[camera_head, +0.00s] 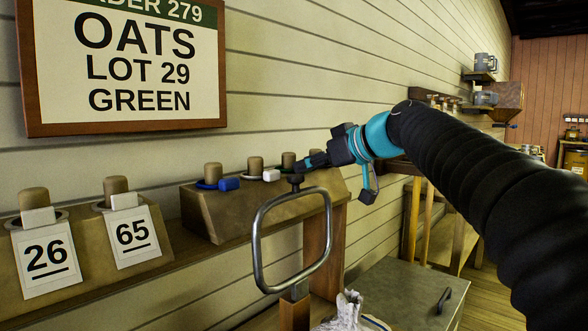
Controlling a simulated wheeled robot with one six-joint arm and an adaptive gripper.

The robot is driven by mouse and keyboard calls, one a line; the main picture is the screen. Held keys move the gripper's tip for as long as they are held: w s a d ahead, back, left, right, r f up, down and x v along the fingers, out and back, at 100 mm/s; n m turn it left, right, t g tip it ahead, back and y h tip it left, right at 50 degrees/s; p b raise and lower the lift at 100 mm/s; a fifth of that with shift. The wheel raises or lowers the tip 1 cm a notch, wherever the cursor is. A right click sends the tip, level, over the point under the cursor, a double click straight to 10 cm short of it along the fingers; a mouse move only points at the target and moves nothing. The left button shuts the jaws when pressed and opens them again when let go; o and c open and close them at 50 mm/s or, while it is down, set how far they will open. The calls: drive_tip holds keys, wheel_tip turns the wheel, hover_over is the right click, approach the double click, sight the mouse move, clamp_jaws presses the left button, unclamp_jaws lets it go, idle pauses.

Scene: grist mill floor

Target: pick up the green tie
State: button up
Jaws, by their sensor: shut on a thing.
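I see no green tie that I can make out. A wooden peg rack (214,217) on the wall ledge carries several pegs. A blue tie (229,184) and a white tie (271,175) show at its pegs. My gripper (305,163), dark with a blue wrist, reaches in from the right to the rack's right-hand pegs. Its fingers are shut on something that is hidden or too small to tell. The fingers and wrist cover part of the rack's right end.
A framed sign (140,62) reads OATS, LOT 29, GREEN. Tags 26 (47,258) and 65 (131,235) hang from pegs at left. A metal loop handle (262,240) stands just below my gripper. A grey lidded bin (410,295) is at lower right.

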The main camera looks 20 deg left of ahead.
drive_tip(key=shift+r, duration=0.15)
wheel_tip(320, 180, up, 10)
drive_tip(key=p, duration=0.1)
idle(0.6)
drive_tip(key=shift+c, duration=0.4)
drive_tip(key=shift+c, duration=1)
drive_tip(key=shift+d, duration=0.1)
